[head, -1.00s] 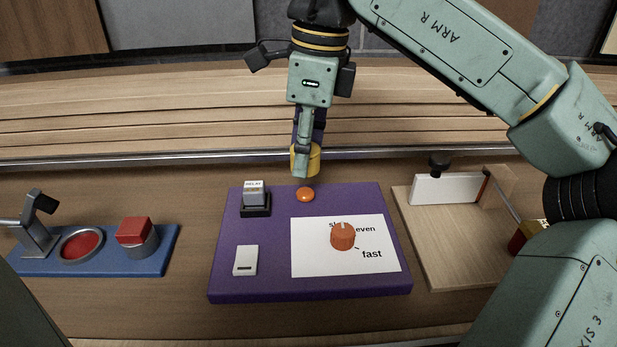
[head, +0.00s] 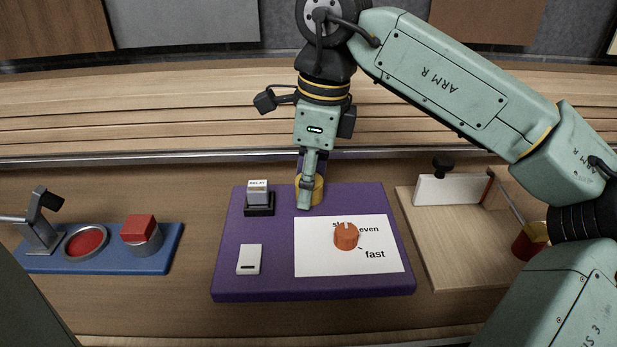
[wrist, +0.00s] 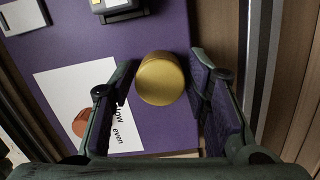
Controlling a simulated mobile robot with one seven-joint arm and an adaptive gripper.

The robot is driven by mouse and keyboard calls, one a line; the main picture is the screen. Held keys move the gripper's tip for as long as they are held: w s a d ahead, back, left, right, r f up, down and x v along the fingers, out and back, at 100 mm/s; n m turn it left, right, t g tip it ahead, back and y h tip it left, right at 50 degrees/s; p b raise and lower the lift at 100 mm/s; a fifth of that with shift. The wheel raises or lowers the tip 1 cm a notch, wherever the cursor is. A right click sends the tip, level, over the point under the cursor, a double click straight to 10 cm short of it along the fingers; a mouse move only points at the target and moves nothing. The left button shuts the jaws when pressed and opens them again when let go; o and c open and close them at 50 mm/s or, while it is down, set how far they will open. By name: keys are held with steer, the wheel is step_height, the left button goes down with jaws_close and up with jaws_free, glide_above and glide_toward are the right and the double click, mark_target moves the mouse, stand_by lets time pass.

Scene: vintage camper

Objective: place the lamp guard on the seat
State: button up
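The lamp guard is a yellow cylindrical cap (head: 318,187), low over the back middle of the purple board (head: 235,275). In the wrist view its round top (wrist: 160,78) lies between my two fingers. The seat is not visible; the spot where an orange dome showed earlier is now covered by the guard and fingers. I cannot tell whether the guard touches the board.
A relay block (head: 258,196) stands just left of the guard. A white switch (head: 249,259) and an orange knob (head: 346,236) on a white card are nearer. A blue board (head: 100,262) lies left, a wooden fixture (head: 445,240) right. A metal rail runs behind.

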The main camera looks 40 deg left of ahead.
mark_target(317, 180)
steer(key=shift+o, duration=1.1)
steer(key=shift+r, duration=0.25)
step_height(317, 180, up, 12)
steer(key=d, duration=0.1)
steer(key=shift+w+d, duration=0.15)
steer(key=shift+w, duration=0.25)
steer(key=shift+s+f, duration=0.1)
steer(key=shift+f, duration=0.05)
